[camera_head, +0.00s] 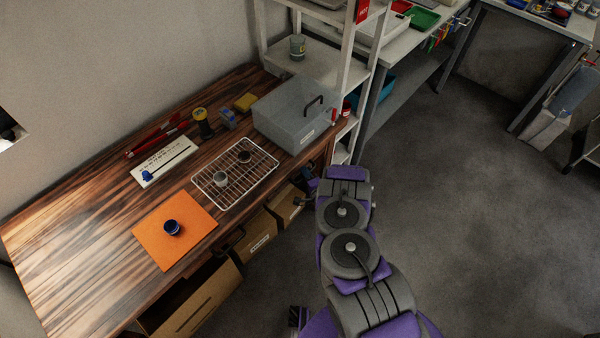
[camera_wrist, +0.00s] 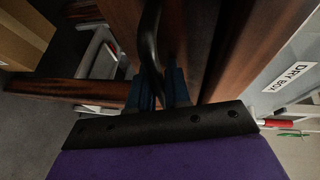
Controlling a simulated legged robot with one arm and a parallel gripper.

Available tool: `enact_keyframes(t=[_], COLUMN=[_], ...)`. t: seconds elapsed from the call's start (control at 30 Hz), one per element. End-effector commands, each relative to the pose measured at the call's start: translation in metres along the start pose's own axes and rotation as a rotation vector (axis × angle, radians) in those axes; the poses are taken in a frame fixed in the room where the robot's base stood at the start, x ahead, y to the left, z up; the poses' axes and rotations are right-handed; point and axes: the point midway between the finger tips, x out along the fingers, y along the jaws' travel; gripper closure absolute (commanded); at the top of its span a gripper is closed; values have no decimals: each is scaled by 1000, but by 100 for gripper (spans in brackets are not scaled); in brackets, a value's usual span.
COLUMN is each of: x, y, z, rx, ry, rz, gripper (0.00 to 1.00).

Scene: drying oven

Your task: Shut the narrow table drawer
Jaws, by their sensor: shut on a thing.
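The narrow drawer's wooden front (camera_wrist: 128,18) shows in the wrist view, with a black curved handle (camera_wrist: 150,42) on it. My gripper (camera_wrist: 160,88) has its blue fingers closed around the lower part of this handle. In the head view my gripper (camera_head: 309,180) is at the table's front edge, near its right end, partly hidden by my arm. The drawer is hard to make out there, and I cannot tell how far it stands out.
The wooden table (camera_head: 90,240) holds a grey box (camera_head: 290,115), a wire rack (camera_head: 215,195) and an orange mat (camera_head: 150,235). White shelving (camera_head: 345,75) stands beyond the right end. The floor (camera_head: 450,220) at right is clear.

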Motion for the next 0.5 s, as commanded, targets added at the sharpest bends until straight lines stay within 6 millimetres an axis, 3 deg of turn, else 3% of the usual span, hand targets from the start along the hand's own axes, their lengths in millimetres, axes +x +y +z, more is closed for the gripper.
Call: enact_keyframes(t=[0.23, 0.27, 0.43, 0.5], x=[2, 2, 4, 4], y=[-3, -3, -2, -3], z=[4, 4, 10, 11], rx=[-3, -4, -8, -9], ry=[-14, -12, -15, -16], rz=[-8, -7, -4, -3], gripper=[100, 80, 64, 62])
